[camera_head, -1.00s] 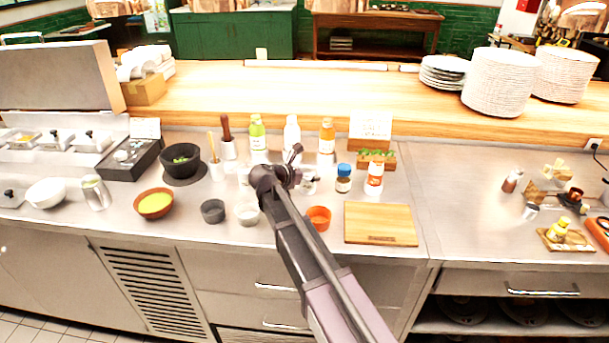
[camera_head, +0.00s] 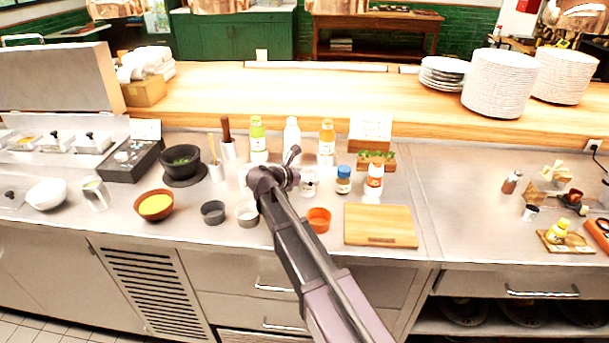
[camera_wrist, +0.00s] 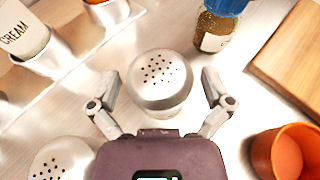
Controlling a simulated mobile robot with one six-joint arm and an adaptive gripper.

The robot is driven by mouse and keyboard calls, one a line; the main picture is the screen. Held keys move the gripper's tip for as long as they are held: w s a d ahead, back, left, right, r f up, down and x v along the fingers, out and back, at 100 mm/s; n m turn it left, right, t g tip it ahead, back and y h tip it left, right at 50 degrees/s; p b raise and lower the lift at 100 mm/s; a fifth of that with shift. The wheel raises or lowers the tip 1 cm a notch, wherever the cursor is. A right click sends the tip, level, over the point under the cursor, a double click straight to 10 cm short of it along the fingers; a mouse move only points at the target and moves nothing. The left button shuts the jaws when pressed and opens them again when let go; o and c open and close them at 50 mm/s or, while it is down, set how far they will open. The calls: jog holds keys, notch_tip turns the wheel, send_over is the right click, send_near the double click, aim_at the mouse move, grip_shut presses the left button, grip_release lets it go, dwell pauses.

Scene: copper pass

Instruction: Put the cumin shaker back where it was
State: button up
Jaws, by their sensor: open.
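A shaker with a domed, perforated metal lid (camera_wrist: 162,78) stands upright between the fingers of my open gripper (camera_wrist: 160,92) in the wrist view, with gaps on both sides. No name shows on it, so I cannot tell whether it is cumin. It appears to be the clear shaker (camera_head: 309,184) just right of my wrist in the head view. A second perforated-lid shaker (camera_wrist: 58,164) is at the lower left of the wrist view, partly cut off by the frame and my gripper.
A blue-capped jar (camera_head: 343,180) stands close on the shaker's right, with a red-and-white bottle (camera_head: 374,180) beyond. An orange cup (camera_head: 318,219) is in front, beside the cutting board (camera_head: 380,225). A white cream bottle (camera_head: 291,134) stands behind. Small bowls (camera_head: 213,212) are on the left.

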jog(key=p+v, duration=0.4)
jog(key=v, duration=0.7)
jog(key=shift+a, duration=0.1)
dwell(0.4)
